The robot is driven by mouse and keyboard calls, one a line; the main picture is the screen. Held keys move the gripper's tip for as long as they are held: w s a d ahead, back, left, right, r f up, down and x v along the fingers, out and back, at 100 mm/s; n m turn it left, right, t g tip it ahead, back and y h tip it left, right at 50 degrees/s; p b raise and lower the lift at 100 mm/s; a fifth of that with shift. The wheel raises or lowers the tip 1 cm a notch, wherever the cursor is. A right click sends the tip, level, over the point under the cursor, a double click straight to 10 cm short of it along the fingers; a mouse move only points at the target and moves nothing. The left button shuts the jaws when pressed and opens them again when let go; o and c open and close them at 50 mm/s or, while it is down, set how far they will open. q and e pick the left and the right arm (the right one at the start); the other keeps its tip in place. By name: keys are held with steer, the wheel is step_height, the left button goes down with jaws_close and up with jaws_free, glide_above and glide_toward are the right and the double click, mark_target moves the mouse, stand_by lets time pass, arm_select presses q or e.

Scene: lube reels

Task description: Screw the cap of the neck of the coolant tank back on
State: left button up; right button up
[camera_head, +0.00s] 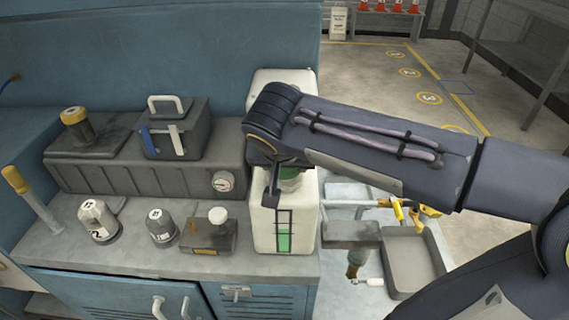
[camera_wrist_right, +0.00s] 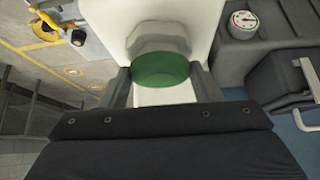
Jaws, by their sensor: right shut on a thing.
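The white coolant tank (camera_head: 305,225) stands at the right end of the bench, with a green level window on its front. Its green cap (camera_head: 289,173) shows partly under my right gripper (camera_head: 272,190) at the top of the tank. In the right wrist view the cap (camera_wrist_right: 162,68) sits between the two fingers of my right gripper (camera_wrist_right: 163,80), which is shut on it. The white tank body (camera_wrist_right: 108,22) lies behind the cap. My left gripper is in neither view.
A dark grey tank with a gauge (camera_head: 223,181) stands left of the coolant tank. Capped containers (camera_head: 98,220) and a small box (camera_head: 208,236) stand on the bench front. A grey tray (camera_head: 412,262) lies to the right. My right arm covers the space right of the tank.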

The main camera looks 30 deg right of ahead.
steer(key=shift+a+f+m+b, duration=0.1)
steer(key=shift+f+m+b, duration=0.2)
steer(key=shift+m, duration=0.1)
steer(key=shift+w+m+g+h, duration=0.15)
steer(key=shift+m+g+h, duration=0.15)
steer(key=shift+m+h, duration=0.2)
steer(key=shift+a+r+m+g+h, duration=0.15)
steer(key=shift+m+g+h, duration=0.15)
steer(key=shift+m, duration=0.4)
steer(key=shift+m+g+h, duration=0.3)
steer(key=shift+m+g, duration=0.1)
steer(key=shift+m, duration=0.6)
steer(key=shift+w+a+r+m+g+h, duration=0.15)
steer(key=shift+m+g, duration=0.2)
steer(key=shift+m, duration=0.25)
steer(key=shift+w+d+f+m+g+h, duration=0.15)
steer(key=shift+m+g, duration=0.2)
steer(key=shift+m, duration=0.25)
steer(key=m+g, duration=0.1)
steer(key=m, duration=0.1)
steer(key=shift+m+g+p, duration=0.3)
steer(key=shift+p, duration=0.05)
